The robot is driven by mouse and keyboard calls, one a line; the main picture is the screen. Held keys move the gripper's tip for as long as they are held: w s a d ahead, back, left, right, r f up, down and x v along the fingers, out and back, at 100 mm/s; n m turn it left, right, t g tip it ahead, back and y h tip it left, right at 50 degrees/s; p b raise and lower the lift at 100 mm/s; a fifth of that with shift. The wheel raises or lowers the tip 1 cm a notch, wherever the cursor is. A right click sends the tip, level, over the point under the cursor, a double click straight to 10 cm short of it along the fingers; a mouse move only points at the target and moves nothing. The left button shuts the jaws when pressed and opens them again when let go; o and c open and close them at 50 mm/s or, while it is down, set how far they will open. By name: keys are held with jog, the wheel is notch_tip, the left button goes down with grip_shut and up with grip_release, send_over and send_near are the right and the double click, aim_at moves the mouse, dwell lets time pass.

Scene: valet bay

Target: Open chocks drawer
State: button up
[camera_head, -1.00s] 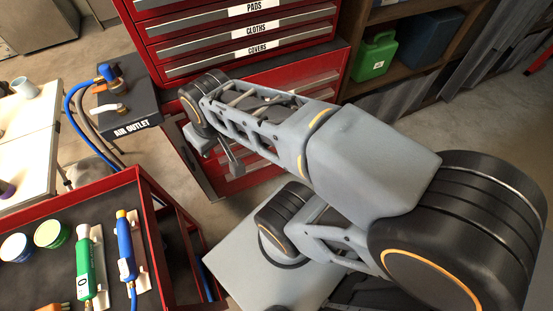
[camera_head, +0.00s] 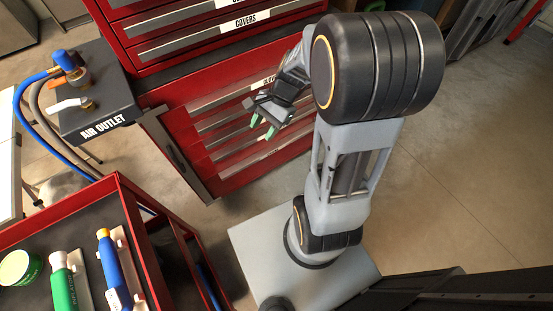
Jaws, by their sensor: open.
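The red tool cabinet (camera_head: 151,92) stands at the upper middle. Its lower section has several drawers (camera_head: 232,146) with long grey handles. A label on the top lower drawer is mostly hidden by my arm, and I cannot read a chocks label on any drawer. All the lower drawers look shut. My gripper (camera_head: 264,130) has green fingertips and is open and empty. It is in front of the lower drawers, at their right half. I cannot tell whether it touches a handle.
The air outlet box (camera_head: 98,112) with hoses is at the left. A red cart (camera_head: 66,208) with inflators stands at the lower left. Floor at the right (camera_head: 455,170) is clear.

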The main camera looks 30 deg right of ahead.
jog(key=w+d+f+m+y+b, duration=0.1)
jog(key=w+f+m+y+b, duration=0.1)
jog(key=f+m, duration=0.3)
jog(key=w+d+f+m+y+b, duration=0.2)
jog(key=f+m, duration=0.1)
jog(key=f, duration=0.4)
jog(key=m+t+y+b, duration=0.2)
jog(key=m+t+b, duration=0.85)
jog(key=m, duration=0.75)
send_near(273, 152)
jog(key=s+a+r+t+p, duration=0.1)
jog(key=s+a+r, duration=0.35)
jog(key=r, duration=0.35)
jog(key=s+d+f+m+t+h+b, duration=0.1)
jog(key=d+f+m+t+h+b, duration=0.3)
jog(key=f+m, duration=0.55)
jog(key=shift+t, duration=0.55)
jog(key=x, duration=1.3)
jog(key=shift+s+a+f+b, duration=0.25)
jog(key=shift+a+b, duration=0.1)
jog(key=shift+b, duration=0.05)
jog(key=shift+c, duration=0.2)
grip_shut()
jog(key=shift+f, duration=0.1)
